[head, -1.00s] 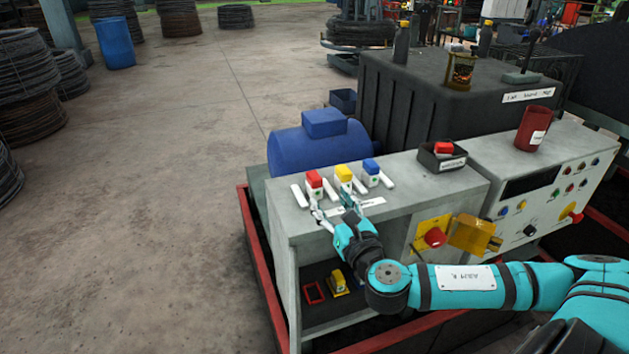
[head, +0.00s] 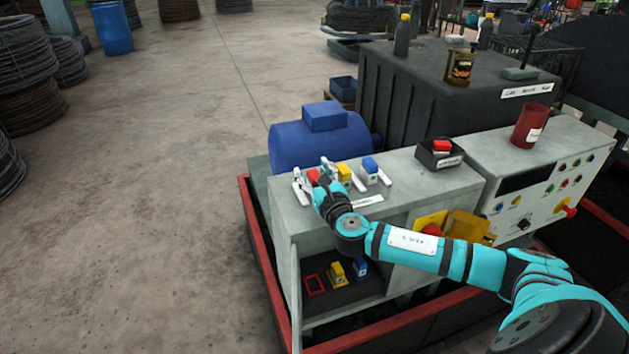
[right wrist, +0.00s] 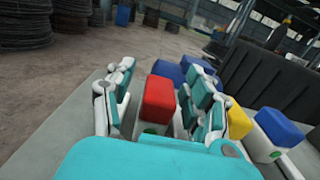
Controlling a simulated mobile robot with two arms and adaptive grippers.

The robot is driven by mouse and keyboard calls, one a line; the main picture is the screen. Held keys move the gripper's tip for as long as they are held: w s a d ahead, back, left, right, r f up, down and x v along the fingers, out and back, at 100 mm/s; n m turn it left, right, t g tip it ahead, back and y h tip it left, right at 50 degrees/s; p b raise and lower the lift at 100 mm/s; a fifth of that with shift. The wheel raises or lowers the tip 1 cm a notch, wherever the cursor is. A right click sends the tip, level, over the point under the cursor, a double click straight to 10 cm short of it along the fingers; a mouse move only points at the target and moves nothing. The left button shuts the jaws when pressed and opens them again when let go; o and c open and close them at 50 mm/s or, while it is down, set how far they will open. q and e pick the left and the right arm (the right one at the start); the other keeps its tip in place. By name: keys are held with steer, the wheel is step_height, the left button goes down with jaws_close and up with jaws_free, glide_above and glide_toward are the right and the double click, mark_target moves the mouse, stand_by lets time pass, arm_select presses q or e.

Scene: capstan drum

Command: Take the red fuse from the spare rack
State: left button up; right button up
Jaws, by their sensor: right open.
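The red fuse (head: 313,177), a red cap on a white base, stands upright at the left end of a row on the grey cabinet top. The yellow fuse (head: 344,171) and blue fuse (head: 369,170) stand to its right. My right gripper (head: 312,173) is open at the red fuse. In the right wrist view the red fuse (right wrist: 158,98) stands between my fingers, with gaps visible on both sides. The yellow fuse (right wrist: 238,122) is just beyond the right finger. My left gripper is not in view.
A black box (head: 438,160) holding a red block and a red cup (head: 531,128) stand to the right. A blue motor-like drum (head: 300,146) is behind the cabinet.

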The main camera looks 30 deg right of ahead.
steer(key=shift+s, duration=0.1)
steer(key=shift+c, duration=0.4)
steer(key=shift+c, duration=1.2)
jaws_close()
steer(key=shift+r, duration=0.1)
